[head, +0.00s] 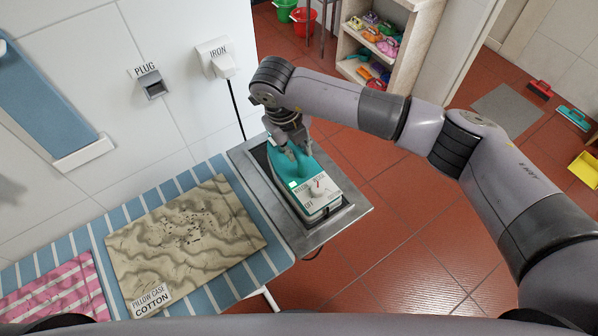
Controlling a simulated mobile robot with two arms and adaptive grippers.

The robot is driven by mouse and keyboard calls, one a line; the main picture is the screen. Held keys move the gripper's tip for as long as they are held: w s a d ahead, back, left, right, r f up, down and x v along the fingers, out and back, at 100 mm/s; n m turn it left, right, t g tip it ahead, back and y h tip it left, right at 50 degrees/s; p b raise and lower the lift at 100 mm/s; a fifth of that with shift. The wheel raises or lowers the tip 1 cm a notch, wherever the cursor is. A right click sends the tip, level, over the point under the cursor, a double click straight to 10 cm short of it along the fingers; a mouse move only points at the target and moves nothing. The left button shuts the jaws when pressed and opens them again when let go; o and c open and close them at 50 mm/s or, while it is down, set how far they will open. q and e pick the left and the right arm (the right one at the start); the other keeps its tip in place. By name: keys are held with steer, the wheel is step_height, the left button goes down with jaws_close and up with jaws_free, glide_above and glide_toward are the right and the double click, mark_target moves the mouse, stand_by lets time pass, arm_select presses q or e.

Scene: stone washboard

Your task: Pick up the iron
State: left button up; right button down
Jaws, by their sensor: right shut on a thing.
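The teal and white iron (318,196) sits on a metal rest (345,222) at the right end of the ironing board. Its white rear faces me, with a dial and printed labels. My right gripper (290,152) reaches down from above and is shut on the iron near its far end. The fingertips are partly hidden against the teal body. I cannot tell whether the iron is clear of the rest. My left gripper is not in view.
A striped ironing board (262,262) holds a wrinkled pillow case (185,240) and a pink striped cloth (55,290). A shelf (350,50) stands behind.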

stand_by(0.5)
steer(key=shift+w+a+r, duration=0.1)
steer(key=shift+r, duration=0.15)
steer(key=shift+r, duration=0.25)
step_height(320, 180, up, 19)
steer(key=b, duration=0.5)
steer(key=shift+r, duration=0.1)
